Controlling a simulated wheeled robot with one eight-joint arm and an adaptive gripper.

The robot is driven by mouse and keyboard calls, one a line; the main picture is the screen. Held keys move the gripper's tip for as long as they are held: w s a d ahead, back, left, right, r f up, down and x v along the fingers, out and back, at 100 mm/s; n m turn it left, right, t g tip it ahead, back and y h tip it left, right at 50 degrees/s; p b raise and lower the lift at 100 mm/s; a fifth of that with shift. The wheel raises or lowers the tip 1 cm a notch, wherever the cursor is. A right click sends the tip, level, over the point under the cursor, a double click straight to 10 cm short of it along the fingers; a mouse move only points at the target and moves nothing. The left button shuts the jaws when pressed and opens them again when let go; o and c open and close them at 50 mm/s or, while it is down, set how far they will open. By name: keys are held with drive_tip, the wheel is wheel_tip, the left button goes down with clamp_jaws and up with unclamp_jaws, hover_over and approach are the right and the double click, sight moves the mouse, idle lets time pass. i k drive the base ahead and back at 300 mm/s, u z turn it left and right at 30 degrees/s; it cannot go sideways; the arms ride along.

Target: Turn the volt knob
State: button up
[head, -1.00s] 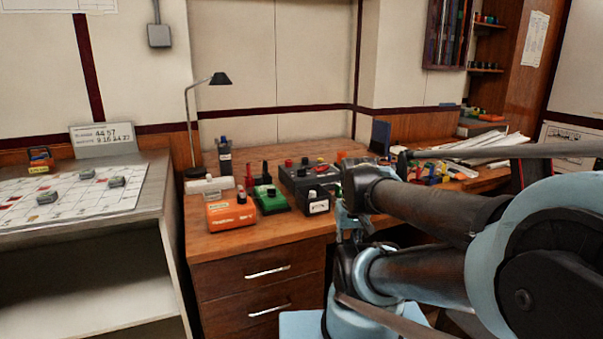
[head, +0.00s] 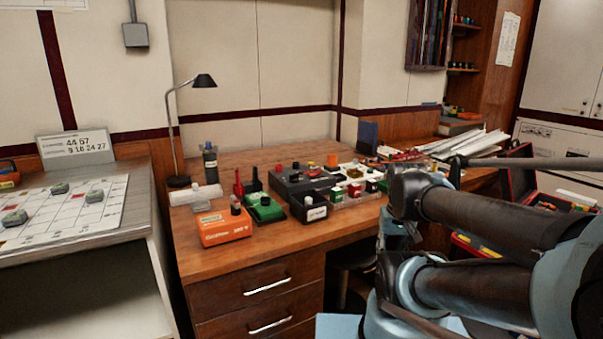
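An orange box (head: 224,226) with small print sits at the front left of the wooden desk. A dark knob (head: 235,206) stands on its top. A green box (head: 264,211), a small black box with a white label (head: 309,207) and a larger dark box with red and black tops (head: 299,184) stand to its right. I cannot read which of these carries the volt knob. My arm crosses the right side of the picture, apart from these boxes. My gripper cannot be made out.
A desk lamp (head: 172,130) and a dark bottle (head: 209,163) stand at the desk's back left. A white tray with small coloured items (head: 366,198) lies right of the boxes. A side table with a gridded sheet (head: 75,200) is at left.

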sight(294, 178)
drive_tip(key=k, duration=1.35)
drive_tip(key=u, duration=0.5)
drive_tip(key=i, duration=1)
drive_tip(key=z, duration=0.05)
